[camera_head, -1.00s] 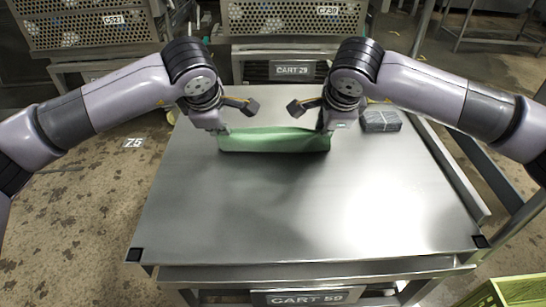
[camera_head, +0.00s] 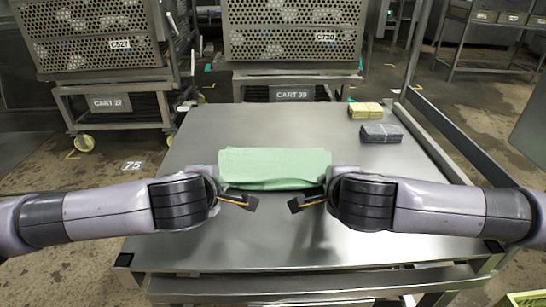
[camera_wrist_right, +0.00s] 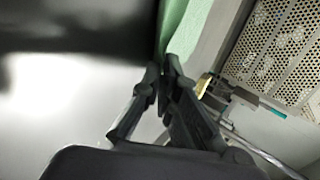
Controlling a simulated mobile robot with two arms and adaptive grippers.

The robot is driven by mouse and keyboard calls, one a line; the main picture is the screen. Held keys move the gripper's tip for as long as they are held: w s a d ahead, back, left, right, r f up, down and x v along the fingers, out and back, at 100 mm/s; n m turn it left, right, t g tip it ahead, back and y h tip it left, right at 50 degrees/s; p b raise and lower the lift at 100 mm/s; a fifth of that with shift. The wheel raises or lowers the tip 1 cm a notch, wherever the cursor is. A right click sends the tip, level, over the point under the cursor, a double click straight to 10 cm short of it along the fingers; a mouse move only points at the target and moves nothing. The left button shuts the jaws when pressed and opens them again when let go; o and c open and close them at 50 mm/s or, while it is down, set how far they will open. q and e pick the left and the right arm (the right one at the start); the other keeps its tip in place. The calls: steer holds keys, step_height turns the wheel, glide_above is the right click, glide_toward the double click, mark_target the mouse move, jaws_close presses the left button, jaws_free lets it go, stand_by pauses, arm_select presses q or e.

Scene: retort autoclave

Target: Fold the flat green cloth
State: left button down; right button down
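The green cloth (camera_head: 274,165) lies folded over in layers on the metal cart top (camera_head: 250,235), its near edge running between my two grippers. My left gripper (camera_head: 220,184) is at its near left corner and appears shut on it, though the arm mostly hides its fingertips. My right gripper (camera_head: 327,183) is at the near right corner. In the right wrist view its fingers (camera_wrist_right: 163,68) are close together at the edge of the green cloth (camera_wrist_right: 176,28), shut on it.
Perforated crates on carts (camera_head: 290,30) stand behind. The near part of the top is clear. A metal rail (camera_head: 430,145) runs along the right side.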

arm_select(q)
steer(key=c, duration=2.3)
jaws_free()
arm_select(e)
steer(key=c, duration=2.3)
jaws_free()
